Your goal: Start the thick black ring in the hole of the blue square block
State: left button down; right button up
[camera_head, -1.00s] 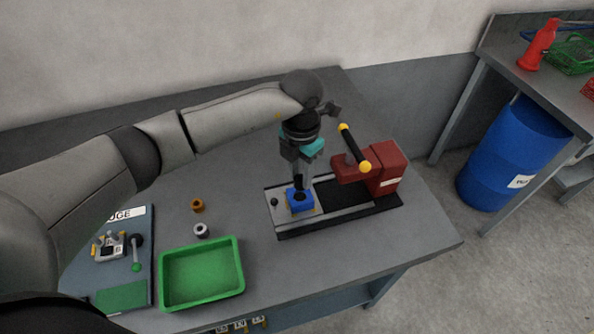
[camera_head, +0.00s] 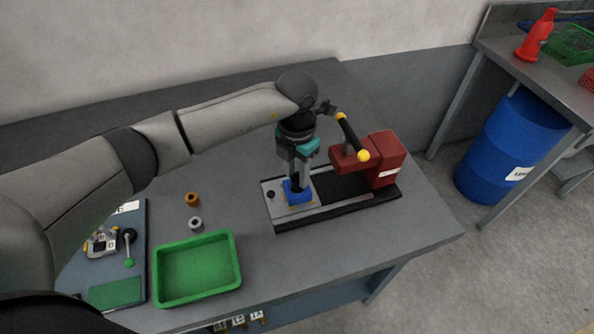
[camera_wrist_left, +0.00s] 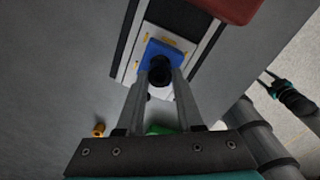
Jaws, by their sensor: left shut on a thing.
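The blue square block (camera_head: 302,198) sits on the light plate of the press bed, and it also shows in the left wrist view (camera_wrist_left: 166,48). My left gripper (camera_wrist_left: 160,84) points down and is shut on the thick black ring (camera_wrist_left: 159,70). The ring is over the block and covers most of its hole from the wrist. In the head view the gripper tips (camera_head: 298,184) are right at the block's top. I cannot tell whether the ring's lower edge is inside the hole. A dark and teal part, likely my right gripper (camera_wrist_left: 272,84), shows small at the right.
The red press (camera_head: 380,158) with its black, yellow-ended handle stands close right of the gripper. A green tray (camera_head: 236,268), a copper-coloured ring (camera_head: 192,199) and a grey ring (camera_head: 195,224) are at left. The table's right front is clear.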

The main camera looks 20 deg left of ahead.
pick_arm(q)
jog(key=shift+f+b, duration=0.9)
jog(key=shift+f, duration=0.1)
dwell(1.5)
grip_release()
dwell(0.8)
jog(key=shift+r, duration=0.1)
jog(key=shift+r+p, duration=2.7)
jog(key=shift+r, duration=0.75)
jog(key=shift+f, duration=0.1)
